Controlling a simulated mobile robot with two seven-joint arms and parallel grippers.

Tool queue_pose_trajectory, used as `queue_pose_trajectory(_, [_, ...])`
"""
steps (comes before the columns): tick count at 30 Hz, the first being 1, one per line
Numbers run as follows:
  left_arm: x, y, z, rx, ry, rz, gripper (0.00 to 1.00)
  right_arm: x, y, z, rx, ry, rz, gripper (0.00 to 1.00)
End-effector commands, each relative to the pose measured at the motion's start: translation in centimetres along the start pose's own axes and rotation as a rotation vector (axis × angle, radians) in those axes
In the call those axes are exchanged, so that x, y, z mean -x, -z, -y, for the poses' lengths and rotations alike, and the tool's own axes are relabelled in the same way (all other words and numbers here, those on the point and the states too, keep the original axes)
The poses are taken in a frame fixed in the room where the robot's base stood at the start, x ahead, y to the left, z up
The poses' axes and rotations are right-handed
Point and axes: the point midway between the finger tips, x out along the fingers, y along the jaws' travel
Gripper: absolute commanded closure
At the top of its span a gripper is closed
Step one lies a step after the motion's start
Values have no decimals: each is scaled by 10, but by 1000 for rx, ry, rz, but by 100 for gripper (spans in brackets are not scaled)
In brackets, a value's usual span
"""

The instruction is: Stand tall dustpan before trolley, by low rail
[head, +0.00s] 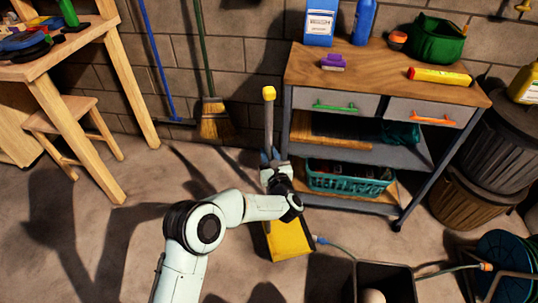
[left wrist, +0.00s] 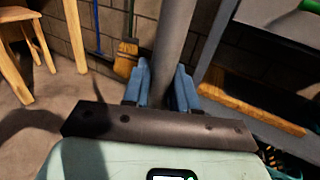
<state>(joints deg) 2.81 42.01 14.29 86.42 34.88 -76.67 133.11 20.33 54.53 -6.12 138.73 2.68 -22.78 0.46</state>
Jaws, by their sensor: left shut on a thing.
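The tall dustpan has a yellow pan (head: 288,240) and a long grey handle (head: 269,125) with a yellow top. It looks upright in front of the trolley's left end; whether the pan touches the floor I cannot tell. My left gripper (head: 270,158) is shut on the handle, and in the left wrist view its blue fingers (left wrist: 163,88) sit on both sides of the grey handle (left wrist: 174,45). My arm hides the lower handle. The trolley (head: 385,72) has a wooden top, two drawers and lower shelves; its low front edge is partly hidden. My right gripper is not in view.
A teal basket (head: 350,182) sits on the trolley's lower shelf. A broom (head: 214,118) leans on the wall. A wooden workbench (head: 60,62) and stool (head: 62,120) stand left. Bins (head: 490,150), a hose reel (head: 505,262) and an open dark container (head: 385,268) are right. Floor is clear at left.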

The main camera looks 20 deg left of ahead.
Motion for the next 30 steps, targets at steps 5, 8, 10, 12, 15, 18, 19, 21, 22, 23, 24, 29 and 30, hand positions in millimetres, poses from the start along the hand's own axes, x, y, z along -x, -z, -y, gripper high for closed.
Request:
queue_pose_trajectory(5, [0,5,0,5,-1,5,100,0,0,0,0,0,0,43])
queue_pose_trajectory(8, [0,14,0,4,-1,4,100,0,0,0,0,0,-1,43])
queue_pose_trajectory(10, [0,20,0,4,-1,4,100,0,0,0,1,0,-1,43])
queue_pose_trajectory(12, [0,27,0,4,0,4,100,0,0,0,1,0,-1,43])
queue_pose_trajectory(15, [0,36,0,5,-1,4,100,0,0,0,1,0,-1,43])
queue_pose_trajectory(18, [0,46,0,4,-1,4,100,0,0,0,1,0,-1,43])
queue_pose_trajectory(19, [0,49,0,4,-1,5,100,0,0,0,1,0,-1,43])
queue_pose_trajectory(21, [1,56,0,4,0,4,100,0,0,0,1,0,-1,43])
queue_pose_trajectory(22, [0,58,0,5,0,5,100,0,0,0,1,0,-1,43])
queue_pose_trajectory(23, [0,61,0,5,0,5,100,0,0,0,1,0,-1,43])
queue_pose_trajectory(24, [0,65,0,5,0,4,100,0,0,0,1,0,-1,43])
queue_pose_trajectory(29, [0,78,0,4,0,4,100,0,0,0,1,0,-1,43])
queue_pose_trajectory(30, [0,81,0,4,0,4,100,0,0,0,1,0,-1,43])
